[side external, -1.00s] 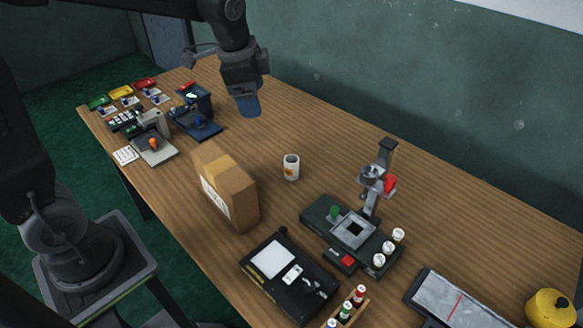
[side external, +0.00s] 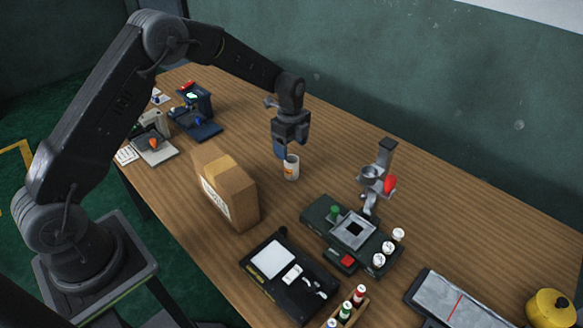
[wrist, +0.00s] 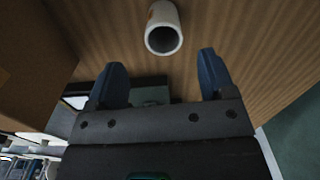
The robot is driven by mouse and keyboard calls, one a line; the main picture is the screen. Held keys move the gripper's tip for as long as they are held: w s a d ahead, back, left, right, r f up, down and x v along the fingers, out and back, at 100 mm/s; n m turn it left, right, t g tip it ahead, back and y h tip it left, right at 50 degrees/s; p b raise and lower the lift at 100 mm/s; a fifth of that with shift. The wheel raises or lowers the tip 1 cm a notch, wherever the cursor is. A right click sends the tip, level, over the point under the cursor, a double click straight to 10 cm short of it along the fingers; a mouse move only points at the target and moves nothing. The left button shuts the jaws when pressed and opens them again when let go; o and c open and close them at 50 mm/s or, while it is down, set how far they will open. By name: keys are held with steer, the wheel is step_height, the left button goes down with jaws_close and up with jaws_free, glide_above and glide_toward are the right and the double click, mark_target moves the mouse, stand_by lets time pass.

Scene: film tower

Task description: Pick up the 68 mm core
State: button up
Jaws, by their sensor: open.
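The core is most likely the short white hollow cylinder (side external: 291,168) with an orange mark, upright on the wooden table. In the wrist view its open, dark end (wrist: 163,38) shows just beyond the fingertips, roughly centred between them. My gripper (side external: 280,150) points down just behind and above the cylinder in the side view, and its blue finger overlaps it there. In the wrist view my gripper (wrist: 160,70) has its two blue fingers spread wide with nothing between them. Whether a finger touches the cylinder I cannot tell.
A cardboard box (side external: 227,190) stands close to the left of the cylinder. A dark green device (side external: 320,214) with a post and white rolls is to the right. A black device (side external: 270,285) lies in front. The table behind and right of the gripper is clear.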

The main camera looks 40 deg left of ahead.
mark_target(292, 165)
steer(key=f, duration=0.8)
steer(key=shift+w+a+f, duration=0.1)
steer(key=shift+w+f, duration=0.15)
steer(key=shift+c, duration=0.2)
steer(key=c, duration=0.9)
steer(key=shift+c, duration=0.2)
steer(key=shift+r, duration=0.2)
